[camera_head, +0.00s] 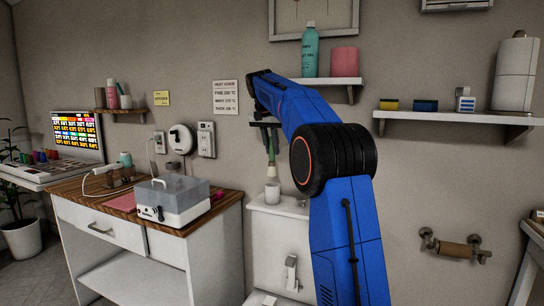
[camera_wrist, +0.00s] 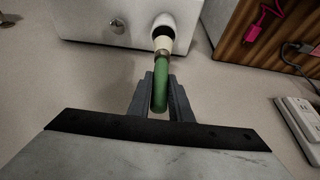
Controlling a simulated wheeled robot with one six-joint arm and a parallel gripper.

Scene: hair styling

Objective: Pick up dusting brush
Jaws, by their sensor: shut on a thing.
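The dusting brush (camera_head: 271,150) hangs from my gripper (camera_head: 268,128) with its green handle up and its pale bristles down. In the wrist view the brush's green handle (camera_wrist: 160,93) lies between the two dark fingers of my gripper (camera_wrist: 161,78), shut on it. A small white cup (camera_head: 272,193) stands on the white cabinet right under the brush. In the wrist view the bristle end overlaps a white rounded form; I cannot tell whether the bristles are inside the cup or just above it.
A wood-topped table (camera_head: 120,203) with a clear-lidded white box (camera_head: 172,198) stands to the left. Another shelf (camera_head: 455,117) is at right.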

